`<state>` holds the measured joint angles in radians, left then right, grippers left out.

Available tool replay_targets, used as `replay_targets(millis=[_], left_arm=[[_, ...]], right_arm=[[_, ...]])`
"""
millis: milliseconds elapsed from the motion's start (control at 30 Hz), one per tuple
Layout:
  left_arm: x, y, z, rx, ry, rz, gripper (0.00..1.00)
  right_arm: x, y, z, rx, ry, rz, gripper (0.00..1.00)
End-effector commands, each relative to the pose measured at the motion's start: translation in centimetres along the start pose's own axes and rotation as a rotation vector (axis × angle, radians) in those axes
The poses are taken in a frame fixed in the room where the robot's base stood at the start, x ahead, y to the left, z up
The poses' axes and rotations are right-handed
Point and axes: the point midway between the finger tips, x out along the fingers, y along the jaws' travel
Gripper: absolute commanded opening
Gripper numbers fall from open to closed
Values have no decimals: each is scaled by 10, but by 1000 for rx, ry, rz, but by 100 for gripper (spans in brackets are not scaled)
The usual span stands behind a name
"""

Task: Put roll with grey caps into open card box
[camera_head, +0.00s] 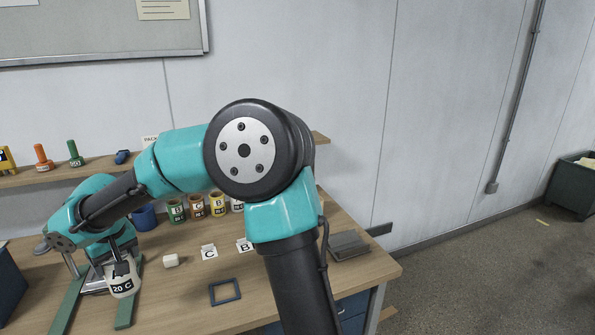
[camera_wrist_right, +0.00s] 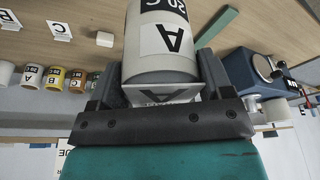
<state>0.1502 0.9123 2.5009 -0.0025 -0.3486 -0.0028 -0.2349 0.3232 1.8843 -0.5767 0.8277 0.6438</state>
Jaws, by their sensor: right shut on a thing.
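A pale cylinder (camera_head: 122,287) with an A label and a dark "20 C" band is at the left of the table. In the right wrist view the same cylinder (camera_wrist_right: 163,70) lies between my right gripper's fingers (camera_wrist_right: 160,92), which are shut on it. My right arm reaches from the lower middle over to the left, with its gripper (camera_head: 121,268) at the cylinder. A white surface with an A shows at the cylinder's near end in the wrist view. My left gripper is not in view.
Several coloured pots (camera_head: 197,206) stand in a row at the back of the table. Green bars (camera_head: 66,305) lie at the left. A dark box (camera_head: 10,290) stands at the left edge.

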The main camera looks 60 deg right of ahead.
Motion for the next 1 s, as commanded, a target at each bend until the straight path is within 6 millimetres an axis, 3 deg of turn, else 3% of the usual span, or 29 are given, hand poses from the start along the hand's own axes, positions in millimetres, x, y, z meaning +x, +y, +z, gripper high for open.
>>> replay_targets(millis=[200, 500, 733, 1000], left_arm=[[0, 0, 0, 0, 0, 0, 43], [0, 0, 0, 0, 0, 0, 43], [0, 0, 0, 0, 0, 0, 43], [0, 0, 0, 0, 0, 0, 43]], right_arm=[[7, 65, -47, 137, -2, 34, 10], [16, 172, -91, 328, -8, 83, 10], [21, 259, -107, 466, -10, 120, 10], [24, 364, -105, 623, -12, 163, 10]])
